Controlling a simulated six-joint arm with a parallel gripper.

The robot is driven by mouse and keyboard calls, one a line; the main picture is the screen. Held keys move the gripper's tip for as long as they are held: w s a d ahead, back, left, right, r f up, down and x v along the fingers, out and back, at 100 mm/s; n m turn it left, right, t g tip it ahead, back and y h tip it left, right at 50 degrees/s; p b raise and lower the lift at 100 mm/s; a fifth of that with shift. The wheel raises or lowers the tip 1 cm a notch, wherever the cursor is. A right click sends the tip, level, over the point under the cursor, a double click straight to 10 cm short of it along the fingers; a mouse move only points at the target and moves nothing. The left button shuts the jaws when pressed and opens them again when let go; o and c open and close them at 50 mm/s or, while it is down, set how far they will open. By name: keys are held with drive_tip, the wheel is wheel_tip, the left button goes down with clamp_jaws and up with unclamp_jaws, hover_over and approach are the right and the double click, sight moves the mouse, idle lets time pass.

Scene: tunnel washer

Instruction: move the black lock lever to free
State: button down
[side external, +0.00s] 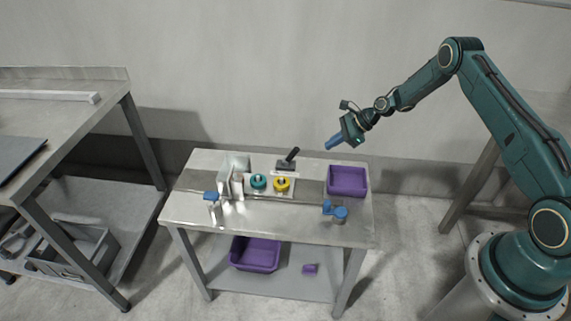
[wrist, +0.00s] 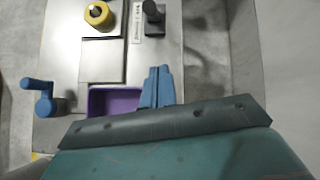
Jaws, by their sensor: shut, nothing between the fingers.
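The black lock lever (side external: 292,155) stands on a dark base at the back of the steel table, tilted up to the right in the side view. In the wrist view the lever (wrist: 153,12) is at the top edge, partly cut off, beside a small white label (wrist: 137,20) whose text I cannot read. My gripper (side external: 331,144) is in the air above the table's back right, to the right of the lever and apart from it. Its blue fingers (wrist: 159,84) are shut and empty in the wrist view.
A purple bin (side external: 347,194) stands on the table's right, below my gripper. A blue crank (side external: 336,212) is at the front right. Yellow (side external: 281,184) and teal (side external: 258,182) knobs sit in front of the lever. A metal bracket (side external: 226,178) stands at left.

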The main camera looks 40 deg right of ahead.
sight(292, 154)
drive_tip(key=x, duration=0.7)
drive_tip(key=shift+a+f, duration=0.15)
drive_tip(key=shift+f, duration=0.05)
drive_tip(key=shift+w+a+r, duration=0.7)
drive_tip(key=shift+a+r, duration=0.05)
drive_tip(key=shift+a, duration=0.25)
drive_tip(key=shift+w+a+r, duration=0.3)
drive_tip(key=shift+a, duration=0.15)
